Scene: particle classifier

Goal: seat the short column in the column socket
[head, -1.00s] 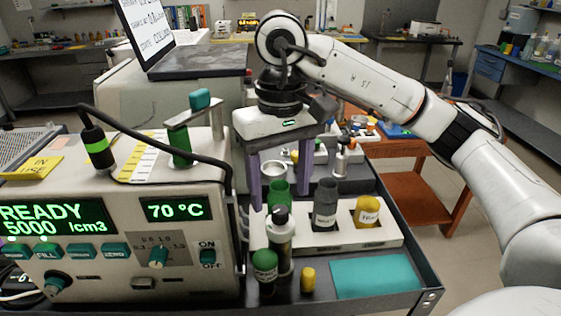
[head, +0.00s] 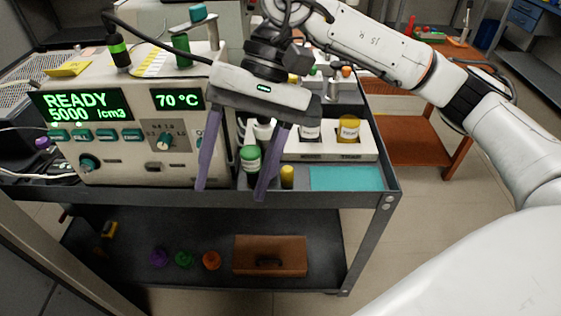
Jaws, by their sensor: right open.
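My right gripper (head: 232,192) is open, with long purple fingers pointing down. In the picture its fingers straddle the space between the instrument's front right corner and a short dark green cylinder (head: 250,158) with a pale label. Nothing shows clamped between them; I cannot tell the depth gap. Which cylinder is the short column is not plain; this green one may be it. A taller dark-capped cylinder (head: 264,131) stands behind it, partly hidden by the gripper. I cannot make out the column socket. My left gripper is not in view.
The instrument (head: 140,170) reads READY and 70 °C. A small yellow cylinder (head: 287,176) stands near a bare teal mat (head: 345,179). The cart's lower shelf holds a brown case (head: 270,255) and several coloured knobs.

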